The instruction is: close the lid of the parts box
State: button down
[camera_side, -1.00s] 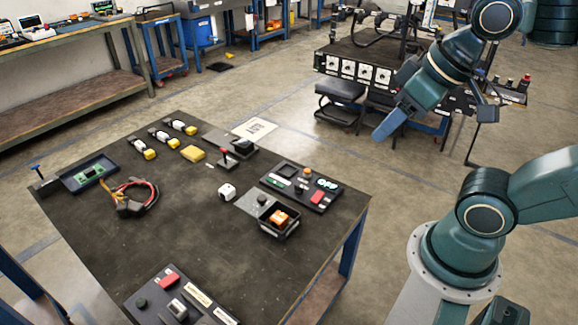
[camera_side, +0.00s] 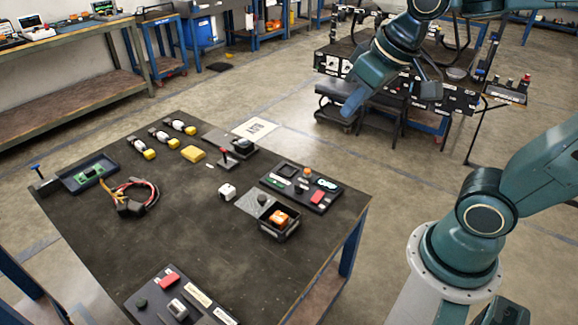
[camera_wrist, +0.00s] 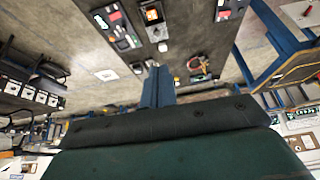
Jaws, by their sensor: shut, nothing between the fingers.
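The parts box (camera_side: 291,232) is a small black open box near the right edge of the dark table, with an orange part (camera_side: 279,217) inside. Its grey lid (camera_side: 248,205) with a dark round knob (camera_side: 262,199) lies open on the box's left side. In the wrist view the box (camera_wrist: 153,22) and orange part (camera_wrist: 152,14) show at the top, with the grey lid (camera_wrist: 157,35) just below. My gripper (camera_side: 349,110) has blue fingers, is shut and empty, and is in the air beyond the table's right edge, well apart from the box. It also shows in the wrist view (camera_wrist: 157,75).
A black panel (camera_side: 330,203) with coloured parts lies just behind the box. The table middle is clear.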

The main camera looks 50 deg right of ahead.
jog(key=w+d+f, duration=0.1)
jog(key=w+f, duration=0.3)
jog(key=w, duration=0.7)
jog(key=m+g, duration=0.1)
jog(key=m, duration=0.1)
send_over(251, 195)
jog(key=s, duration=0.3)
notch_tip(251, 195, down, 26)
jog(key=shift+a+f+h, duration=0.15)
jog(key=shift+a+h, duration=0.15)
jog(key=shift+h, duration=0.1)
jog(key=shift+s+x, duration=0.2)
jog(key=shift+x, duration=4.85)
jog(key=shift+s+a, duration=0.2)
jog(key=shift+s, duration=0.8)
jog(key=shift+s+a, duration=0.25)
jog(key=shift+s, duration=0.7)
jog(key=shift+s, duration=5.2)
